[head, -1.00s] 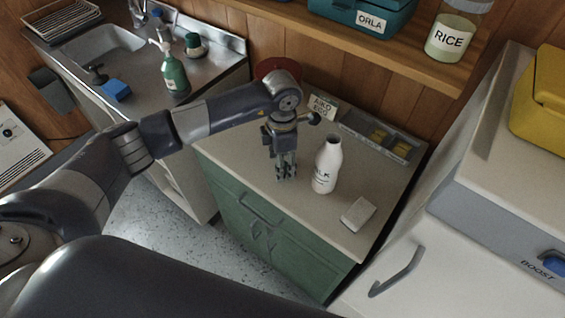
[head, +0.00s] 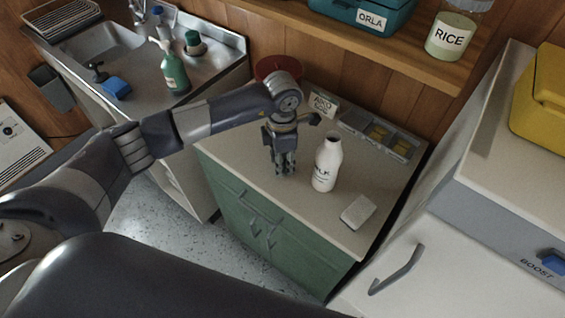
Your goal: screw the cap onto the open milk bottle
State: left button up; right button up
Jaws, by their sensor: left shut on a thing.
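The white milk bottle (head: 326,165) stands upright and open on the counter top (head: 310,215) of the green cabinet. My left gripper (head: 284,172) points down just left of the bottle, low over the counter, and does not touch the bottle as far as I can tell. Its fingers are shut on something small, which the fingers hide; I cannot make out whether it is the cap. No cap shows elsewhere on the counter. My right gripper is not in view.
A pale block (head: 358,211) lies right of the bottle. Behind stand a grey divided tray (head: 401,150), a sign (head: 323,104) and a red round thing (head: 280,68). A shelf (head: 400,62) overhangs the back.

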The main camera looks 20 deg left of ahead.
pick_arm(q)
jog(key=shift+w+r+b, duration=0.1)
jog(key=shift+r+b, duration=0.3)
jog(key=shift+r, duration=0.15)
notch_tip(320, 180, up, 2)
jog(key=shift+r+b, duration=0.2)
jog(key=shift+b, duration=0.6)
jog(key=s+d+r+b, duration=0.1)
jog(key=s+d+b, duration=0.3)
jog(key=s+d, duration=0.5)
jog(key=s, duration=0.4)
jog(key=shift+d+r, duration=0.25)
jog(key=shift+d, duration=0.1)
jog(key=shift+w, duration=0.1)
jog(key=a+r+m, duration=0.1)
jog(key=a+m, duration=0.6)
jog(key=m, duration=0.5)
jog(key=s+a+r+m, duration=0.1)
jog(key=a+m, duration=0.5)
jog(key=m, duration=0.6)
jog(key=shift+a+r, duration=0.35)
jog(key=shift+r, duration=0.25)
